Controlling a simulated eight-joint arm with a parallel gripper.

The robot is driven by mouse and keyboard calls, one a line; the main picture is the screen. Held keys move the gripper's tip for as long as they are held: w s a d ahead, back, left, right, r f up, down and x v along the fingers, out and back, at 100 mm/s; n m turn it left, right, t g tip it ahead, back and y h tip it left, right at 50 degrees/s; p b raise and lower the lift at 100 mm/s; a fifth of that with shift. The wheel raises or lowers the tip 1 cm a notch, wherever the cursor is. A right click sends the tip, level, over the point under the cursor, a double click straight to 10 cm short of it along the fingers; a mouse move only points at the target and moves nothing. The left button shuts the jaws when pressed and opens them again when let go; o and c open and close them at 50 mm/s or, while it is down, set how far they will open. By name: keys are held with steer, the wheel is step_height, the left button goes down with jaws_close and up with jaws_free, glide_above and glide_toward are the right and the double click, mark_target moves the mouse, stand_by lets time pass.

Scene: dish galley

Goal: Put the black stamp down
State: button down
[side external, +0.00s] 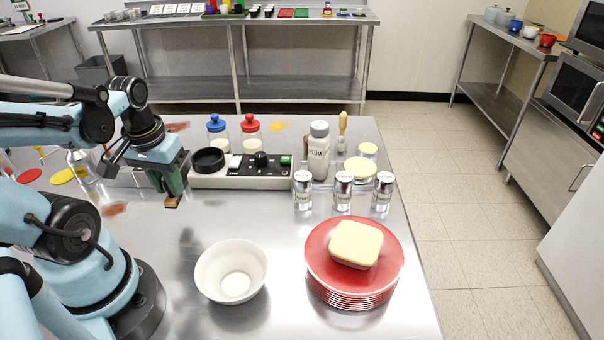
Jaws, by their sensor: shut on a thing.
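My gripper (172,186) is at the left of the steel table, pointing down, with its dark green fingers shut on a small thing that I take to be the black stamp. Only a brown lower part of the stamp (172,202) shows below the fingertips; the fingers hide the rest. The stamp is at or just above the tabletop (215,215); I cannot tell whether it touches. It is just left of and in front of a white device.
The white device (225,181) has a black ring and knob. Behind it stand blue-capped (217,133) and red-capped (251,134) jars. A white bowl (231,271) and red plates (352,284) bearing a yellow block (356,243) stand in front. Steel shakers (343,191) stand right. Table between gripper and bowl is clear.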

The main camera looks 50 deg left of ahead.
mark_target(170, 198)
steer(key=shift+a+f, duration=0.4)
steer(key=shift+a, duration=0.25)
steer(key=shift+f, duration=2)
steer(key=shift+s, duration=0.1)
steer(key=shift+f, duration=0.15)
steer(key=c, duration=0.9)
jaws_free()
steer(key=shift+c, duration=0.2)
